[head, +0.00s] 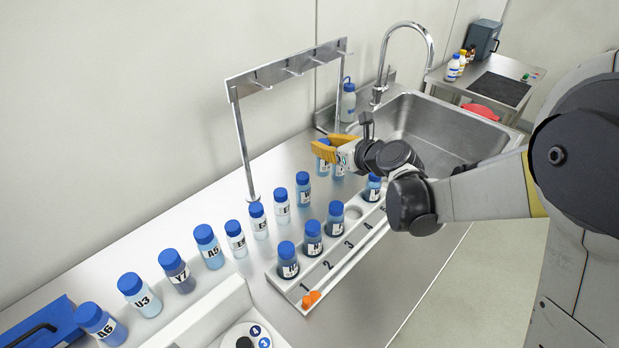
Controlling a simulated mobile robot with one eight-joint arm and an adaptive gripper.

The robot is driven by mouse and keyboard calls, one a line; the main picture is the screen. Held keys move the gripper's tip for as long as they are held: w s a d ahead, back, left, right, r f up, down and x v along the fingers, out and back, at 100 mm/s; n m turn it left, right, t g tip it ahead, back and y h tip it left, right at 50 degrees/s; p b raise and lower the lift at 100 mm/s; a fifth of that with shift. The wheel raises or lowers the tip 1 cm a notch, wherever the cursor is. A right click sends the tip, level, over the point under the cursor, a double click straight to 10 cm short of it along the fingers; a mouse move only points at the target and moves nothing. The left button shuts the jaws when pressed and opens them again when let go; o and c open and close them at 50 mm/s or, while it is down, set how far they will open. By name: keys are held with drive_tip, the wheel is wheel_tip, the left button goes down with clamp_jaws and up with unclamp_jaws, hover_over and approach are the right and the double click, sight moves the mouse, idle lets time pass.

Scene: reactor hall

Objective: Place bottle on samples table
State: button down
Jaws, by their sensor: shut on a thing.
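My gripper (324,146), with yellow-orange fingers, is in the middle of the head view above the steel bench. It is shut around the upper part of a blue-capped bottle (323,166). The fingers partly cover this bottle, and its label cannot be read. I cannot tell whether its base touches the bench. Another bottle (339,171) is close beside it, partly hidden by the gripper. A steel table (450,84) stands at the far right with small bottles (453,68) and a dark mat on it. No label shows which surface is the samples table.
A white numbered rack (322,284) holds several bottles and has an empty hole (353,212) near 4. A row of labelled bottles (209,247) runs along the wall side. A metal hook stand (240,140), tap (404,27) and sink (430,135) are near the gripper.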

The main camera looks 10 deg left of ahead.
sight(327, 164)
wheel_tip(327, 164, down, 6)
drive_tip(key=shift+f+b, duration=0.25)
drive_tip(key=shift+b, duration=0.75)
drive_tip(key=shift+f, duration=0.2)
drive_tip(key=c, duration=1.2)
unclamp_jaws()
drive_tip(key=shift+r, duration=0.15)
